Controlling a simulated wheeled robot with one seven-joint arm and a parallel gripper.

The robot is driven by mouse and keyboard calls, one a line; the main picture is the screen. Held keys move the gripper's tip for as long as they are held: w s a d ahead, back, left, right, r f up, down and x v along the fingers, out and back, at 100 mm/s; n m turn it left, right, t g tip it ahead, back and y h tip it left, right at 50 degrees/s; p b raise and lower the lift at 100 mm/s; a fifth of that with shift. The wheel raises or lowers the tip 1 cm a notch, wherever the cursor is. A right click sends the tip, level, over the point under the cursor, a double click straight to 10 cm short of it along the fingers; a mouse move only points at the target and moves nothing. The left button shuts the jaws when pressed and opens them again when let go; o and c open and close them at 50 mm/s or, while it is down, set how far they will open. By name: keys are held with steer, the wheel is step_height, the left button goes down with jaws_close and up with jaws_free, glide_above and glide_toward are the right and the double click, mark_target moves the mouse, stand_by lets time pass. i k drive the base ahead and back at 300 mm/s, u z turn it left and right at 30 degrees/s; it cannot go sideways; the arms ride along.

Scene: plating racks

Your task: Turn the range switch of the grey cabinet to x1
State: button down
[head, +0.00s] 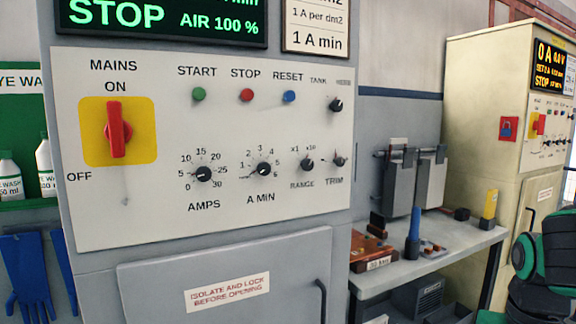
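The grey cabinet (90,262) fills the left and middle of the head view, with a pale control panel (150,215). The range switch (307,164) is a small black knob at the lower right of the panel, above the word RANGE. The x1 mark is at its upper left and x10 at its upper right. The knob's pointer seems to lean to the upper right, towards x10, but it is too small to be sure. Part of my arm shows at the right edge; my gripper is not in view, and nothing visible touches the switch.
The trim knob (339,160) is close on the switch's right, the A MIN knob (264,169) on its left. The red mains handle (117,129) stands upright at ON. A bench (440,262) with tools and a cream cabinet (478,110) are to the right.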

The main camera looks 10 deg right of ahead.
mark_target(307, 164)
steer(key=u, duration=0.05)
steer(key=k, duration=1.05)
steer(key=z, duration=0.6)
steer(key=i, duration=1.4)
steer(key=u, duration=0.05)
